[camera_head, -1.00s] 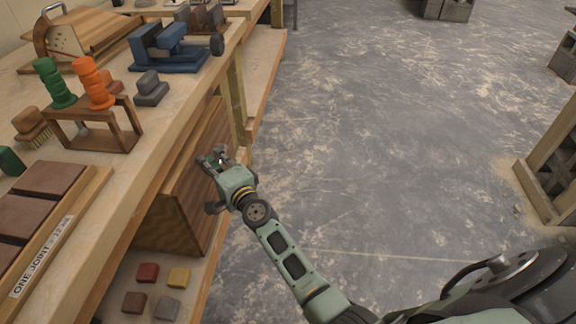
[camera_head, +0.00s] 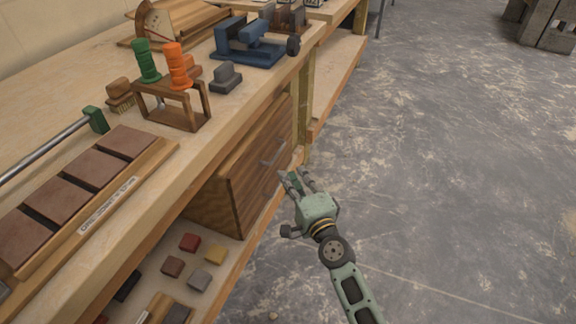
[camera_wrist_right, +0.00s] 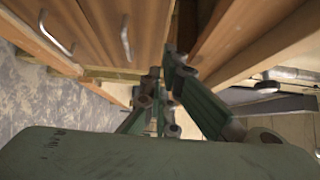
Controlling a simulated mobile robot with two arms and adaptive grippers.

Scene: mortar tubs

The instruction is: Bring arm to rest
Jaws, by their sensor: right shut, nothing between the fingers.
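My right gripper (camera_head: 297,180) is in front of the workbench, below the bench top and close to the front of a wooden drawer unit (camera_head: 246,185). Its fingers are shut with nothing between them. In the right wrist view the right gripper (camera_wrist_right: 162,80) points toward wooden fronts with metal handles (camera_wrist_right: 126,38) at the upper left. I cannot tell from these views whether the fingertips touch the wood. My left gripper is not in view.
The bench top holds a tray of brown tiles (camera_head: 92,177), a wooden stand (camera_head: 172,115) with green and orange grips, and a blue clamp-like tool (camera_head: 250,42). Small coloured blocks (camera_head: 190,243) lie on the lower shelf. The grey floor (camera_head: 440,150) to the right is open.

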